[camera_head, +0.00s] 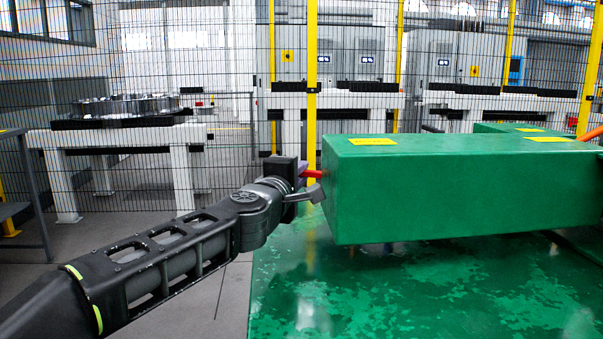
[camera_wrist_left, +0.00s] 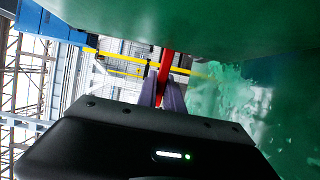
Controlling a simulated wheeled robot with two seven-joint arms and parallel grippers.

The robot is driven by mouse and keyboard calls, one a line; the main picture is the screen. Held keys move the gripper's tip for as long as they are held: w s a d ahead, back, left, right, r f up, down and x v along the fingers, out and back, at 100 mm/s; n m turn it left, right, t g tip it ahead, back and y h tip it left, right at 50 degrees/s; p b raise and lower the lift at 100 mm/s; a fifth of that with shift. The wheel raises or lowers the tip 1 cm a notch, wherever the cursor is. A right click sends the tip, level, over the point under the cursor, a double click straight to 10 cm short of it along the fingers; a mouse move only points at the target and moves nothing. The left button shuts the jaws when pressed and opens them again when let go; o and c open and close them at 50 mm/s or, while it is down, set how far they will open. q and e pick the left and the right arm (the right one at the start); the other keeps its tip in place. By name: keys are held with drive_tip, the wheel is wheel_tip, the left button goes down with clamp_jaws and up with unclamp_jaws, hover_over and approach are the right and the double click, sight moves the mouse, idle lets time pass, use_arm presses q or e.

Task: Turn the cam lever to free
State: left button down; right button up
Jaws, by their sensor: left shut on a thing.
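The red cam lever (camera_head: 312,173) sticks out from the left end of the green block (camera_head: 460,195) in the head view. My left gripper (camera_head: 302,170) is at that end of the block, with its fingers at the lever. In the left wrist view the red lever (camera_wrist_left: 166,65) runs between the two purple-grey fingers of my left gripper (camera_wrist_left: 163,88), which are shut on it. The lever's pivot is hidden, and I cannot tell its exact angle. My right gripper does not show.
The green block stands over a worn green surface (camera_head: 400,295). Yellow labels (camera_head: 373,142) lie on its top. A wire fence with yellow posts (camera_head: 312,60) stands behind. White tables (camera_head: 120,135) are beyond it. Open floor lies left of the green surface.

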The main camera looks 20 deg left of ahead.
use_arm(q)
drive_tip(key=shift+y, duration=0.4)
drive_tip(key=c, duration=1.5)
unclamp_jaws()
drive_tip(key=shift+s, duration=0.15)
drive_tip(key=shift+s+d, duration=0.1)
drive_tip(key=shift+s, duration=3.75)
